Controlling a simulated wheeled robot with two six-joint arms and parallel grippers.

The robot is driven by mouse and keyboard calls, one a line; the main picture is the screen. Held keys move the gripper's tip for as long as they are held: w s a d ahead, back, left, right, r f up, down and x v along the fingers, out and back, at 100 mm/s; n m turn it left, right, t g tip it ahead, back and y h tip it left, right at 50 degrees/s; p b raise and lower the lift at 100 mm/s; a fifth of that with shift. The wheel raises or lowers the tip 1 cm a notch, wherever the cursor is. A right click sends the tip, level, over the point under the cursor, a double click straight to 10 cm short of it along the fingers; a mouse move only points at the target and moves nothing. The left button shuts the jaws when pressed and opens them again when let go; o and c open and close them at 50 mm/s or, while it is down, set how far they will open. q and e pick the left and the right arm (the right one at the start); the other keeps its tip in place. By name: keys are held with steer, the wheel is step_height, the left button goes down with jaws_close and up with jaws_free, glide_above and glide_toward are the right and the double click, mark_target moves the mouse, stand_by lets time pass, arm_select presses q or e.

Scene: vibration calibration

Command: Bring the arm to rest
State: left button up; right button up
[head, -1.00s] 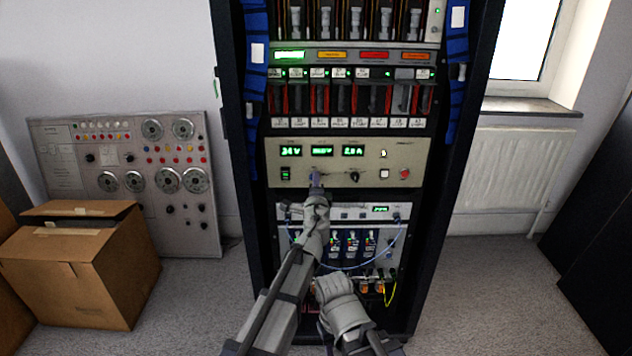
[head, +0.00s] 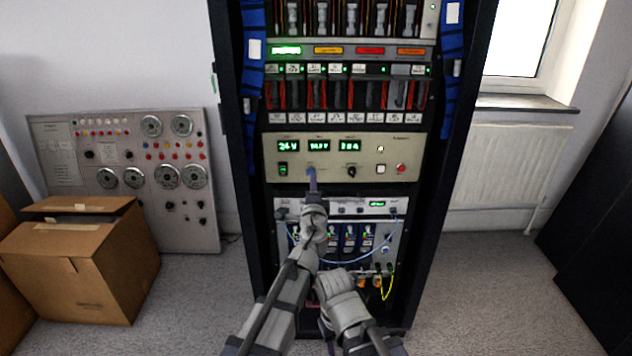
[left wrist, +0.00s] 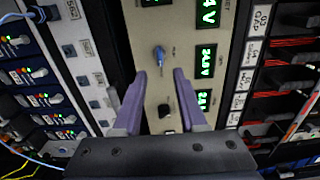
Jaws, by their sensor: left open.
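My left gripper (head: 312,182) is in front of the beige control panel (head: 420,160) of the rack, just below a blue knob (head: 311,170). In the left wrist view its two purple fingers (left wrist: 160,74) are apart with nothing between them. The blue knob (left wrist: 159,55) shows just beyond the fingertips, and the fingers look clear of it. A black knob (left wrist: 164,110) sits on the same panel. My right arm is folded low in front of the rack; its gripper fingers are hidden.
The panel has green displays (head: 319,146) and a red button (head: 401,169). A blue cable (head: 345,262) loops across the lower unit. A cardboard box (head: 75,270) and a grey console (head: 130,180) stand at the left. Floor at the right is clear.

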arm_select(q)
steer(key=shift+s, duration=0.9)
